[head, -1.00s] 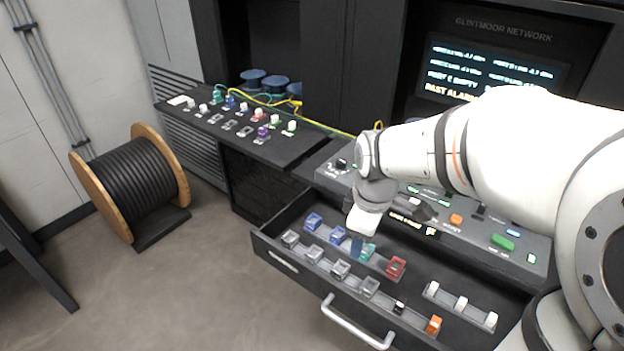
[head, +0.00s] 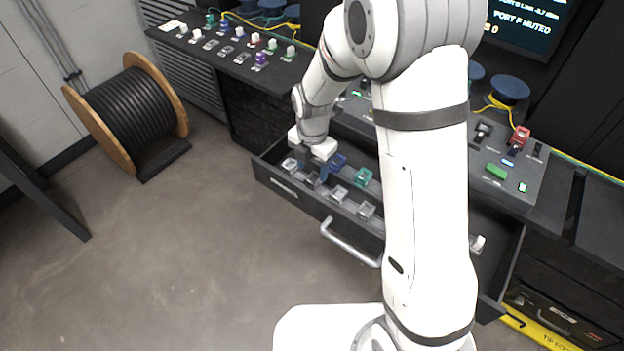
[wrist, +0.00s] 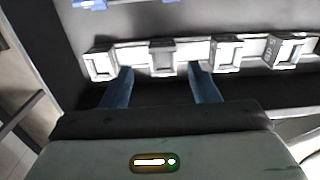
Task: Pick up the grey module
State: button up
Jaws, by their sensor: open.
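Several pale grey modules stand in a row on a light rail in the open drawer. In the wrist view, the grey module (wrist: 163,58) second from the left lies straight ahead between my two blue fingers, with a darker face than its neighbours. My gripper (wrist: 161,72) is open and empty, its fingertips just short of the rail, one on either side of that module. In the head view, my gripper (head: 312,162) hangs low over the left part of the drawer and partly hides the module below it. I cannot tell whether the fingers touch anything.
Other grey modules (wrist: 100,64) (wrist: 227,53) stand close on both sides. A blue module (wrist: 95,4) and a teal module (head: 363,176) sit in the row behind. The drawer handle (head: 350,243) juts out in front. A cable reel (head: 133,112) stands on the floor at left.

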aim_at(313, 179)
jog(key=shift+d+f, duration=0.15)
jog(key=shift+f, duration=1.8)
jog(key=shift+c, duration=0.4)
jog(key=c, duration=0.9)
jog(key=shift+o, duration=0.2)
